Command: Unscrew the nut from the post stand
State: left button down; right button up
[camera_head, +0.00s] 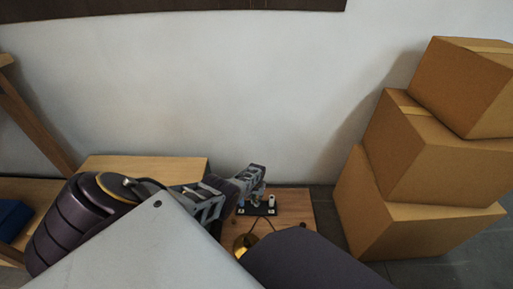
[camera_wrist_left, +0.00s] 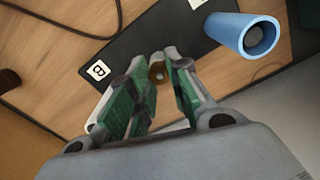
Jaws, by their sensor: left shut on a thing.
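My left gripper (camera_head: 257,192) reaches over a dark base plate (camera_head: 259,210) on the wooden table. In the left wrist view, the gripper (camera_wrist_left: 158,80) has its green-padded fingers closed around a small brownish ring-shaped piece (camera_wrist_left: 157,71), which looks like the nut. It sits at the fingertips, above the black plate (camera_wrist_left: 133,44). The post stand under it is mostly hidden by the fingers, so I cannot tell how far the nut is threaded. My right gripper is not in view.
A blue hollow cylinder (camera_wrist_left: 247,34) stands close to the right of the fingers. A white label (camera_wrist_left: 98,71) marks the plate. A brass-coloured rounded object (camera_head: 243,244) is at the table's near side. Stacked cardboard boxes (camera_head: 430,165) stand at right; a wall is behind.

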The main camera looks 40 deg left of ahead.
pick_arm(q)
jog(key=shift+s+n, duration=0.1)
jog(key=shift+n, duration=0.7)
jog(key=shift+n, duration=0.4)
jog(key=shift+n, duration=3.6)
jog(key=shift+d+n, duration=0.1)
jog(key=shift+n, duration=4)
